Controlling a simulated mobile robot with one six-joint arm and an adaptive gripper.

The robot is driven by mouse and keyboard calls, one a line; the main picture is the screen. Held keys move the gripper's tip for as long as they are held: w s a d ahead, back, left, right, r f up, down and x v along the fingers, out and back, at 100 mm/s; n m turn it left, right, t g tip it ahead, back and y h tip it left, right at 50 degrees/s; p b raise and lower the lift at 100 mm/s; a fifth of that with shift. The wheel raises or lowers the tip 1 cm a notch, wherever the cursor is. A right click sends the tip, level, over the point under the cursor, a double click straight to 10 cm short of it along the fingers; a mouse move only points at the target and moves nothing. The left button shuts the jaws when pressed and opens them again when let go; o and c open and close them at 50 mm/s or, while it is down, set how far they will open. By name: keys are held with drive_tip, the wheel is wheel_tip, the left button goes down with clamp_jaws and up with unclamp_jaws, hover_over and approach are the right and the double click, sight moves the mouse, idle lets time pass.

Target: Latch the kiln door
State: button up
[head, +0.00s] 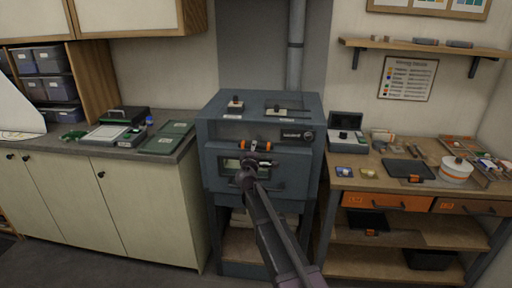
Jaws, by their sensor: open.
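The blue-grey kiln (212,130) stands in the middle of the head view. Its front door (215,177) has a small window (231,164) and looks closed or nearly so; I cannot tell if it is fully seated. A dark bar with a round end (297,135) is on the kiln's upper right front; I cannot tell whether it is the latch. My gripper (256,147) is in front of the upper door, its orange-tipped fingers apart, with nothing visible between them. My arm and wrist hide the middle of the door and part of its handle.
A workbench (345,172) with orange drawers stands close on the right, carrying a dark device (347,132) and a white round pot (456,170). A cream cabinet (145,205) stands on the left. Two small items sit on the kiln top. Open floor shows at lower left.

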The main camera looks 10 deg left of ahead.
drive_tip(key=shift+w, duration=1.85)
drive_tip(key=shift+d, duration=0.1)
clamp_jaws()
